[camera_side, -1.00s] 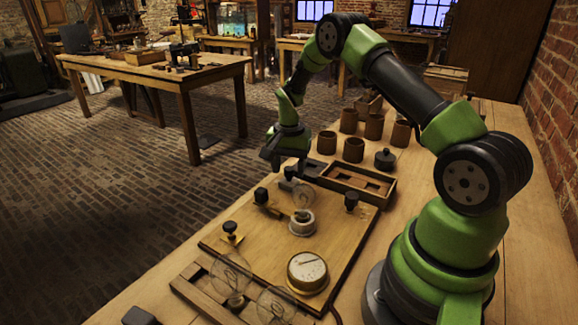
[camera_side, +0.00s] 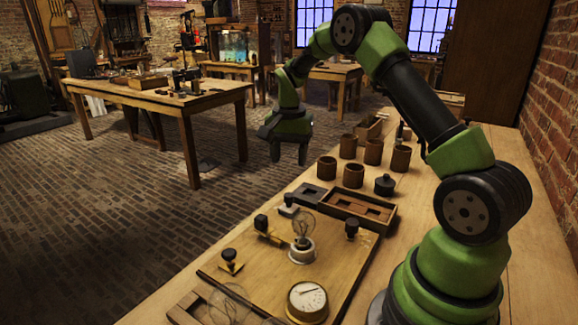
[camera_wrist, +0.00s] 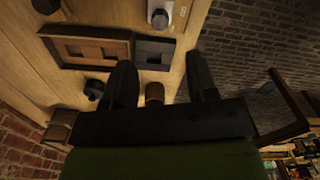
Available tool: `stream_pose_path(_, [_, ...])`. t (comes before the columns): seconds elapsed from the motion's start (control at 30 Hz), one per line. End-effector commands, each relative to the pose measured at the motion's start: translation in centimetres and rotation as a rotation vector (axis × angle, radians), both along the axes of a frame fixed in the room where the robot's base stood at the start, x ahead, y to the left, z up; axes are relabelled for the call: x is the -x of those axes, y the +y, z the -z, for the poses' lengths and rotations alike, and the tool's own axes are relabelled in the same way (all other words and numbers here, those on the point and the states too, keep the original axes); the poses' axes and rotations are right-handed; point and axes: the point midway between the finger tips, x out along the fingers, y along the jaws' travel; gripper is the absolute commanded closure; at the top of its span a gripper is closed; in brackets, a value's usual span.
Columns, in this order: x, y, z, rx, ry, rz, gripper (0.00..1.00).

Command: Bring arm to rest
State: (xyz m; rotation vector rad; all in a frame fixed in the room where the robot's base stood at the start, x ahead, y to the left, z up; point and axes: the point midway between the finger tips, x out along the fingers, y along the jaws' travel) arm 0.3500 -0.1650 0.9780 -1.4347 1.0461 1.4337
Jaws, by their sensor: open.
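My gripper (camera_side: 289,150) hangs above and beyond the left edge of the workbench in the side view, its two fingers apart with nothing between them. In the wrist view my gripper (camera_wrist: 163,85) also shows two spread, empty fingers, with the bench below. My arm is bent, with its wrist raised clear of the bench items. The wooden board (camera_side: 262,275) lies on the bench with a bulb (camera_side: 303,226) upright in its round holder and a round dial meter (camera_side: 307,300) near the front.
A divided wooden tray (camera_side: 388,222) and a grey block (camera_side: 308,194) lie behind the board. Several brown jars (camera_side: 326,167) and a dark lidded pot (camera_side: 385,185) stand farther back. A brick wall (camera_side: 555,130) runs along the right. Open floor lies to the left.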

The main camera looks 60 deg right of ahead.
Motion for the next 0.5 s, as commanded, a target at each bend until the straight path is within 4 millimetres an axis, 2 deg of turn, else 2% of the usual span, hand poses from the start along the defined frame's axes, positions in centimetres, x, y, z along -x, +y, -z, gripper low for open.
stream_pose_path(0.27, [0.0,0.0,-0.1,0.001,-0.001,-0.001,0.47])
stream_pose_path(0.33, [0.0,0.4,-0.7,0.003,-0.011,-0.014,0.47])
stream_pose_path(0.43, [0.2,1.7,-2.8,0.007,-0.047,-0.059,0.47])
stream_pose_path(0.5, [0.6,3.2,-5.1,0.015,-0.089,-0.117,0.47])
